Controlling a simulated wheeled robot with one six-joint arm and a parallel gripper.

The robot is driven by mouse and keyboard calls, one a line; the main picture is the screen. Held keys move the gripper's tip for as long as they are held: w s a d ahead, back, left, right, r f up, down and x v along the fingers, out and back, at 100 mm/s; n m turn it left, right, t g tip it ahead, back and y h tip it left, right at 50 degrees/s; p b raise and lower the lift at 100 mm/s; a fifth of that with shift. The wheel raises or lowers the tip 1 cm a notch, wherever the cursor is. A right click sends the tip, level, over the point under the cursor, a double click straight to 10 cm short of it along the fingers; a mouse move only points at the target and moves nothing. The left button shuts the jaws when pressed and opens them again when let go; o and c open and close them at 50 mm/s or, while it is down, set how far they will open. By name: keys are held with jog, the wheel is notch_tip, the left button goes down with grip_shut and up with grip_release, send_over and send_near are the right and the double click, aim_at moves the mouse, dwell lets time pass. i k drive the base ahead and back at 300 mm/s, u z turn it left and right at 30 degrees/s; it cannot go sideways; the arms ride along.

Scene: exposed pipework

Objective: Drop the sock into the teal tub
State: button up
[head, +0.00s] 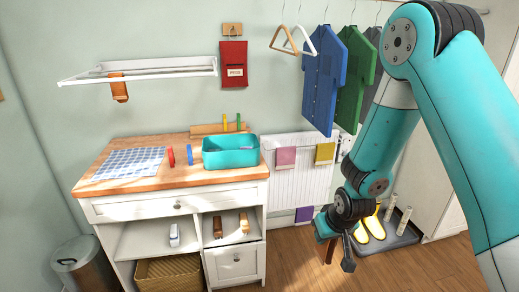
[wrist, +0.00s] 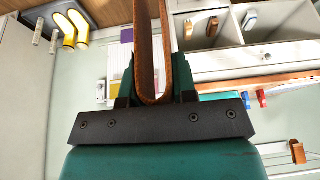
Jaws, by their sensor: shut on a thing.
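My gripper (head: 338,240) hangs low at the right, in front of the radiator and well to the right of the worktop. In the wrist view, the sock (wrist: 153,95) shows as a long U-shaped fold between the jaws of my gripper (wrist: 155,90). The teal tub (head: 230,159) stands on the right part of the wooden worktop, apart from the gripper. A small pale purple item (head: 238,149) shows inside it.
Red (head: 171,156) and blue (head: 190,155) upright items stand left of the tub; a rolling pin (head: 210,128) lies behind it. Another brown cloth (head: 118,90) hangs on the wall rack. Shirts (head: 323,82) hang above the radiator (head: 300,165). Yellow boots (head: 373,225) stand behind my arm.

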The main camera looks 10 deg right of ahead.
aim_at(236, 164)
jog(key=z, duration=0.65)
jog(key=i, duration=1)
jog(key=u, duration=0.3)
